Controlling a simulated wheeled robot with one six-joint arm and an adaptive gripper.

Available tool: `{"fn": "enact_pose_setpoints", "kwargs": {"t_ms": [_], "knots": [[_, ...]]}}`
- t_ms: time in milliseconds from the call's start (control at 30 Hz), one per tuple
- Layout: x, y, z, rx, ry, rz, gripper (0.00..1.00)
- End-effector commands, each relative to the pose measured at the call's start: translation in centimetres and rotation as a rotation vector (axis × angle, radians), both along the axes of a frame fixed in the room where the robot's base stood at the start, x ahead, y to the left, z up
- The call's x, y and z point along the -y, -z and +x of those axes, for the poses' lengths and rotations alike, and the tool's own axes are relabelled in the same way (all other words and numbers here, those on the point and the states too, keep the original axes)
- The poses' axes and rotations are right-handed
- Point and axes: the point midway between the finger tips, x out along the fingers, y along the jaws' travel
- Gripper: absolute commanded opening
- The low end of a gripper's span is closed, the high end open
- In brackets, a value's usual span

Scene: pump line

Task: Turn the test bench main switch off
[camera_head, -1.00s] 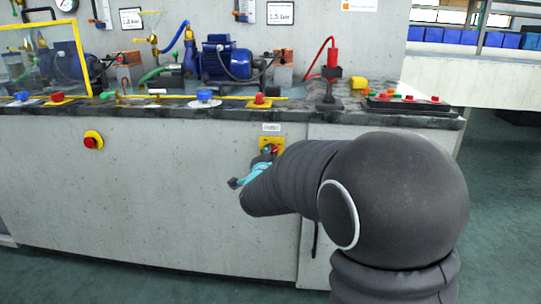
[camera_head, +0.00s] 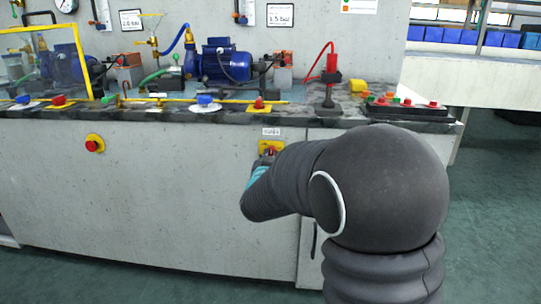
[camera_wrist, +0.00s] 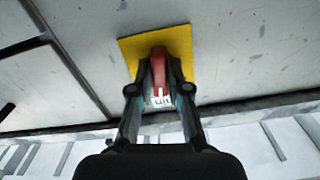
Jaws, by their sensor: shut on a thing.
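The main switch is a red handle (camera_wrist: 159,68) on a yellow plate (camera_wrist: 182,42), set in the front of the grey bench. In the head view the yellow plate (camera_head: 264,146) sits below a small white label, with part of the red handle (camera_head: 271,151) showing. My gripper (camera_wrist: 159,91) is shut on the handle, one finger on each side of it. White lettering shows on the switch between the fingers. In the head view my arm hides the fingers and the lower part of the switch.
A red button on a yellow round (camera_head: 94,144) is on the bench front to the left. Blue pumps (camera_head: 220,63), valves and a red-button control box (camera_head: 408,107) stand along the bench top. A door handle (camera_head: 313,241) is below right of the switch.

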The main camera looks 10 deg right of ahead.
Motion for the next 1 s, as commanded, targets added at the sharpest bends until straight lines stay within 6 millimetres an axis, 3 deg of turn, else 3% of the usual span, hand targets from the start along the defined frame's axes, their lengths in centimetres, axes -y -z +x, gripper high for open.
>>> {"fn": "enact_pose_setpoints", "kwargs": {"t_ms": [400,933,967,1000], "knots": [[0.08,-0.21,0.06,-0.049,0.002,-0.163,0.00],[0.08,-0.21,0.06,-0.055,0.002,-0.183,0.00],[0.08,-0.21,0.06,-0.054,0.002,-0.182,0.24],[0.08,-0.21,0.06,-0.054,0.002,-0.182,0.34]]}}
